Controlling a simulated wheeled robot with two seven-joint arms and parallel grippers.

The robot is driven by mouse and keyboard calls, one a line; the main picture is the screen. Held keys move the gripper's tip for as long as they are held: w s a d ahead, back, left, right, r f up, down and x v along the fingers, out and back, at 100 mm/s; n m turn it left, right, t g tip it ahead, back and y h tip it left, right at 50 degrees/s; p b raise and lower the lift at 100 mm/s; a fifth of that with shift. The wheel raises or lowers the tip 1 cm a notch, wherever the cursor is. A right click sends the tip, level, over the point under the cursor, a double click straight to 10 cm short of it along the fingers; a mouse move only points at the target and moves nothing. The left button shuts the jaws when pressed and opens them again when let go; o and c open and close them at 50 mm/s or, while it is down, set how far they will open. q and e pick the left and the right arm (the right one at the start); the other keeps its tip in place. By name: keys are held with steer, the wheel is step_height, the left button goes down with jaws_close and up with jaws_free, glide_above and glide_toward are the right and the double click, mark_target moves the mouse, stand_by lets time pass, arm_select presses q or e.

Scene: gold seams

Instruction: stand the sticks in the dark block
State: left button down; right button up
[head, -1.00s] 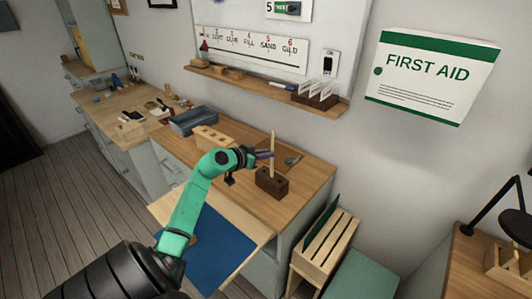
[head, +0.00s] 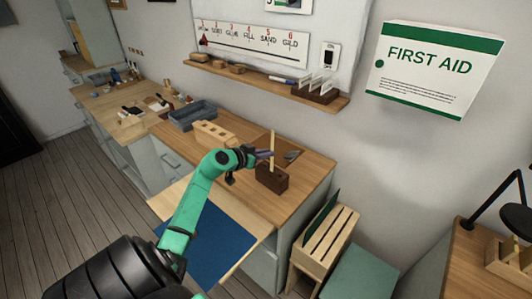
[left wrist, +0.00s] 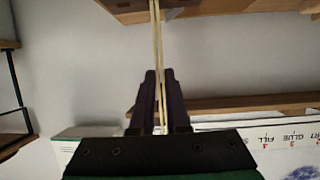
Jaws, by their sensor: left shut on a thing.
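The dark brown block (head: 272,178) stands on the wooden worktop near its right end. A pale thin stick (head: 272,138) stands upright over the block, its lower end at the block's top. I cannot tell how deep it sits. My left gripper (head: 266,154) is shut on this stick above the block. In the left wrist view the stick (left wrist: 157,50) runs up between the two dark fingers (left wrist: 160,95). A pale wooden block with holes (head: 213,134) stands left of the gripper; no sticks show in it. My right gripper is not in view.
A grey tray (head: 192,115) stands farther back left. A blue mat (head: 215,245) lies on a pale board in front. A wall shelf (head: 260,88) runs above the worktop. A small dark grey item (head: 292,155) lies right of the stick.

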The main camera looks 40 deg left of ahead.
arm_select(q)
steer(key=c, duration=0.8)
jaws_free()
steer(key=shift+c, duration=0.2)
steer(key=p+v, duration=0.9)
